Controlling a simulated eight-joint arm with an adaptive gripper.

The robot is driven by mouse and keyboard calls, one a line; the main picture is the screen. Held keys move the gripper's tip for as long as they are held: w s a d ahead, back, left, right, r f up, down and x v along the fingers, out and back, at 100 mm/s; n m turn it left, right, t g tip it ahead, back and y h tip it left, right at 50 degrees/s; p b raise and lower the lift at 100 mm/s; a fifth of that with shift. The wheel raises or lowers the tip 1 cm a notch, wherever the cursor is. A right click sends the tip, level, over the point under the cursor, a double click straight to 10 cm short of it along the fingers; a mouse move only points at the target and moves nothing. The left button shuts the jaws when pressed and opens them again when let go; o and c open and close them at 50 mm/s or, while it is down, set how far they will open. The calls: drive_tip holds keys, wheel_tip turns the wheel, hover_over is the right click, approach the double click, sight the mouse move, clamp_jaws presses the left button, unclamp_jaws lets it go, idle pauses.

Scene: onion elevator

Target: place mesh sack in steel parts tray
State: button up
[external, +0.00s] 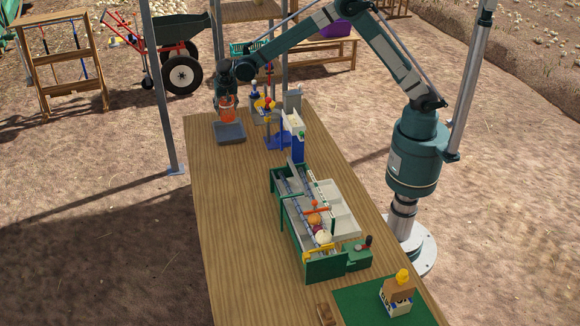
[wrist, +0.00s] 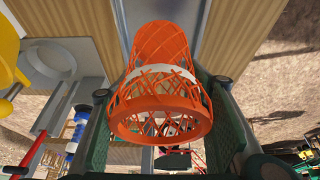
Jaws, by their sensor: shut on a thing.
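The orange mesh sack (external: 227,114) hangs in my gripper (external: 226,97) at the far left end of the wooden table. In the wrist view the sack (wrist: 162,112) sits between the two green finger pads, and my gripper is shut on it. The sack looks like an open orange net with a rounded rim and a pale band inside. The dark grey steel parts tray (external: 230,138) stands on the table directly below the sack in the external view. The sack appears to be above the tray; whether it touches the tray cannot be told.
A blue and white elevator machine (external: 297,140) stands to the right of the tray, with small coloured parts (external: 265,103) near it. A green-framed conveyor (external: 305,215) runs along the table's middle. The left strip of the wooden table (external: 225,220) is clear.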

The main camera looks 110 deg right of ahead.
sight(227, 108)
drive_tip(key=shift+f, duration=2.5)
drive_tip(key=shift+f+b, duration=0.4)
drive_tip(key=shift+f, duration=1.45)
drive_tip(key=shift+f, duration=0.2)
drive_tip(key=o, duration=0.9)
drive_tip(key=shift+c, duration=0.2)
drive_tip(key=shift+r, duration=0.15)
drive_tip(key=p+v, duration=0.1)
drive_tip(key=v, duration=1)
drive_tip(key=shift+a+r, duration=0.15)
drive_tip(key=shift+r, duration=0.2)
drive_tip(key=shift+a+r, duration=0.1)
drive_tip(key=shift+r, duration=0.05)
